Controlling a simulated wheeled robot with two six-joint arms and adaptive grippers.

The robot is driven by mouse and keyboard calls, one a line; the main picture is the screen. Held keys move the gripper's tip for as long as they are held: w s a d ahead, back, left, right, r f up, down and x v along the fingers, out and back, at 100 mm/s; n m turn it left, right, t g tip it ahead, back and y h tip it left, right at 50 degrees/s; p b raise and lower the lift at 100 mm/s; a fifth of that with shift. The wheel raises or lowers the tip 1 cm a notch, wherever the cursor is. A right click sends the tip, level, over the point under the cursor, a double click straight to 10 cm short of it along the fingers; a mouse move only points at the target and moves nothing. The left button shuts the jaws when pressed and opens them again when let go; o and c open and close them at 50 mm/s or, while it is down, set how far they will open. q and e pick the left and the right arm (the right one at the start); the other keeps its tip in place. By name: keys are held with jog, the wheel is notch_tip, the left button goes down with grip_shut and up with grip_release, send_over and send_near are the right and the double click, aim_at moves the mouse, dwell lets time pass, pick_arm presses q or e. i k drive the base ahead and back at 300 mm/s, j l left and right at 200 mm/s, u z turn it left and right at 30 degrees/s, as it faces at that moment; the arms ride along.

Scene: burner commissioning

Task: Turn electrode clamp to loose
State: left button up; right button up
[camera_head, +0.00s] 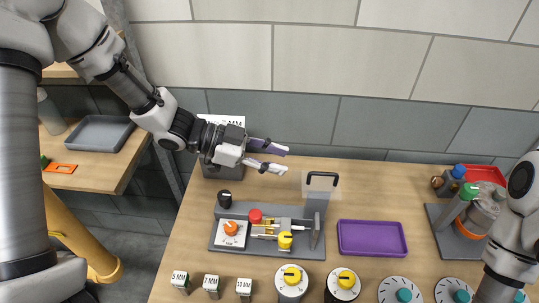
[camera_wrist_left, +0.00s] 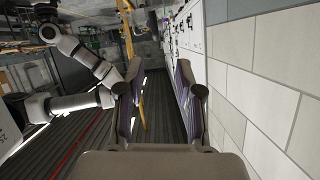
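A grey fixture (camera_head: 230,210) stands on the wooden table. It carries an orange knob (camera_head: 231,227) on a white plate, a red knob (camera_head: 255,216), a black knob (camera_head: 224,199), metal and brass parts (camera_head: 268,229), and a yellow knob (camera_head: 285,240). I cannot tell for sure which part is the electrode clamp; the yellow knob beside the metal parts may belong to it. My left gripper (camera_head: 284,160) is open and empty, above and behind the fixture, apart from it. Its two spread fingers also show in the left wrist view (camera_wrist_left: 160,75). My right gripper is out of view.
A clear shield with a black handle (camera_head: 322,176) stands at the fixture's right end. A purple tray (camera_head: 371,254) lies right of it. Several knobs and labelled blocks (camera_head: 212,281) line the front.

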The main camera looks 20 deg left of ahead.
aim_at(285, 238)
jog(key=k, duration=1)
